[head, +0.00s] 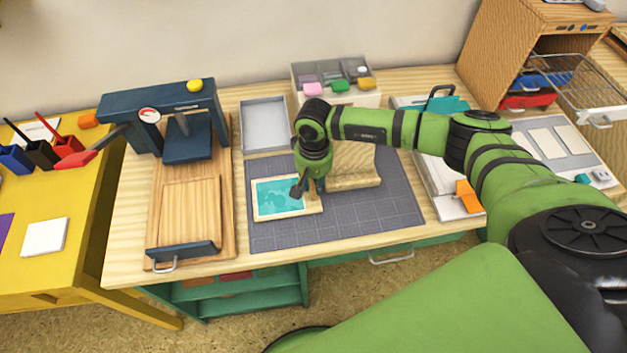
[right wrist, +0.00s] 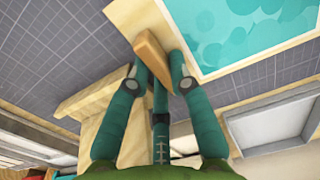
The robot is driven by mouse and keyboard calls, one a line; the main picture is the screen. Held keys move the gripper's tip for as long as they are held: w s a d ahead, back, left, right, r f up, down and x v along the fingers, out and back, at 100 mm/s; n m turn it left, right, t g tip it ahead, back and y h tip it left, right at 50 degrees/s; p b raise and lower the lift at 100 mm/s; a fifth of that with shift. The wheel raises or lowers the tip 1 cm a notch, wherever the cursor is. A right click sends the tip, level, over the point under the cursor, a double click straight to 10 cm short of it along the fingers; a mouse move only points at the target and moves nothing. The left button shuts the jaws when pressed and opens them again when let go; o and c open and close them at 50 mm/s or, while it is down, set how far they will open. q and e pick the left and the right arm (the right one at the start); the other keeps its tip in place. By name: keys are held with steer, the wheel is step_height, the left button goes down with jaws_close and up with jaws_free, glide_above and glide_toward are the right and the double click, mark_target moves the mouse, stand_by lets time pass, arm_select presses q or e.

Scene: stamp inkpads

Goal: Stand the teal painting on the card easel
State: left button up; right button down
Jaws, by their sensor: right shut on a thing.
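The teal painting (head: 277,195) has a pale wooden frame and lies face up, flat or nearly so, over the left part of the grey mat. It also shows in the right wrist view (right wrist: 250,35), with a brown wooden tab (right wrist: 150,52) at its frame's edge. My right gripper (head: 311,188) is at the painting's right edge. Its fingers (right wrist: 156,78) are shut on the tab. The card easel (head: 352,160), pale wood with a ledge in front, stands on the mat just right of the gripper, partly hidden behind my arm. My left gripper is out of view.
The grey cutting mat (head: 375,215) is bare in front of the easel. A blue press (head: 187,135) on a wooden board stands left. An empty grey tray (head: 264,125) and a box of coloured inkpads (head: 335,75) are behind. A board with an orange piece (head: 468,196) lies right.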

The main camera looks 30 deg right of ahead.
steer(key=c, duration=1.1)
jaws_free()
steer(key=shift+f, duration=0.1)
step_height(320, 180, up, 12)
steer(key=b, duration=0.2)
steer(key=shift+r+b, duration=0.2)
steer(key=shift+b, duration=0.1)
steer(key=shift+s+f, duration=0.15)
